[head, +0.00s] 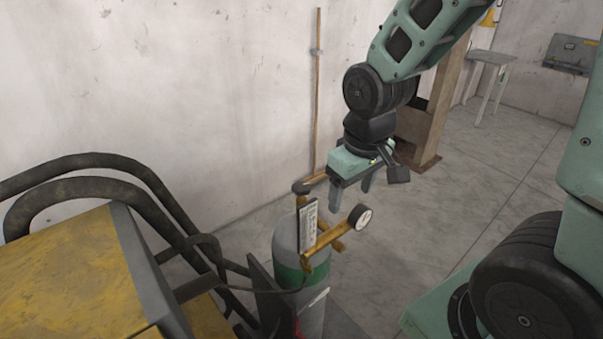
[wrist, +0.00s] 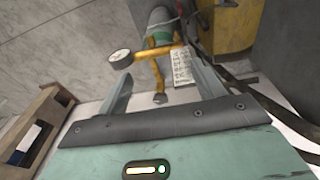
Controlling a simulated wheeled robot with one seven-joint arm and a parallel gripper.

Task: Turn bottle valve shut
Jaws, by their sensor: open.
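The gas bottle (head: 287,245) is grey with a green band and stands upright at the lower middle of the head view. Brass valve fittings (head: 322,254) sit on top, with a round white-faced gauge (head: 360,218) to the right. A dark valve knob (head: 300,188) tops the brass stem; in the wrist view the knob (wrist: 160,99) appears between the finger lines. A white tag (head: 308,225) hangs at the fittings.
A yellow machine (head: 75,280) with thick black hoses (head: 95,165) stands left of the bottle. A thin wooden pole (head: 318,90) leans at the wall behind. A wooden post (head: 437,110) stands behind my arm. The concrete floor (head: 440,220) right of the bottle is clear.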

